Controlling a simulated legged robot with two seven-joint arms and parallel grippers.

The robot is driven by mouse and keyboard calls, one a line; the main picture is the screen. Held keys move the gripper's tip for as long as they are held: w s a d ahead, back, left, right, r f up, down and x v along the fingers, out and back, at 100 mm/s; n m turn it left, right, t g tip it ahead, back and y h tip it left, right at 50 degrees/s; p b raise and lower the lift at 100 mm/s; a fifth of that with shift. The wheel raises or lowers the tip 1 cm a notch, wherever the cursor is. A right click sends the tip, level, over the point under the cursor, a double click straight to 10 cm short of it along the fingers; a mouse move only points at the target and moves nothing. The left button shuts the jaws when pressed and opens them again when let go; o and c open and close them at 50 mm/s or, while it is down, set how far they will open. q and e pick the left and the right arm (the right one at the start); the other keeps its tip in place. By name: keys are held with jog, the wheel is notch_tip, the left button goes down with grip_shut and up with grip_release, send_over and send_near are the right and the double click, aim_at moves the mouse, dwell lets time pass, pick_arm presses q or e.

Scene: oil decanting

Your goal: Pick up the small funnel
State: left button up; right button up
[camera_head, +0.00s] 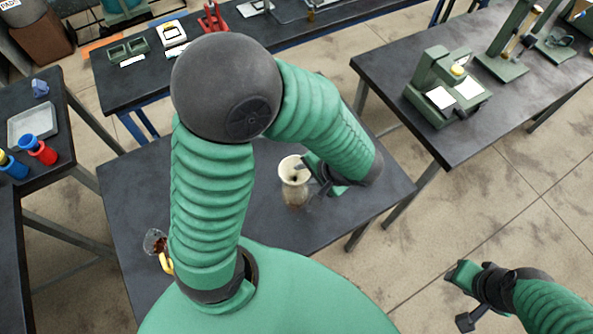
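A small cream funnel (292,167) stands mouth up near the middle of the table in front of me. Its lower part meets a brownish, glassy vessel (295,193); how far the funnel sits inside it I cannot tell. My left gripper (311,176) is at the funnel's right side, with a dark finger close to the rim. Whether it touches the funnel, or is open or shut, is not clear. My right gripper (463,298) is open and empty over the floor at the lower right.
A clear container with dark red contents (155,241) and a yellow handle (165,263) is partly hidden behind my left arm. The dark table (350,215) is bare right of the funnel. A side table at left holds a grey tray (33,125) and red and blue cylinders (38,150).

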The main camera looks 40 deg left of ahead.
aim_at(303, 173)
pick_arm(q)
jog(key=x, duration=0.2)
jog(key=shift+s+a+f, duration=0.15)
jog(key=shift+a+f, duration=0.05)
jog(key=shift+f, duration=0.15)
jog(key=shift+d, duration=0.25)
jog(key=shift+c, duration=0.5)
jog(key=shift+d+r, duration=0.1)
jog(key=shift+c, duration=1.2)
grip_shut()
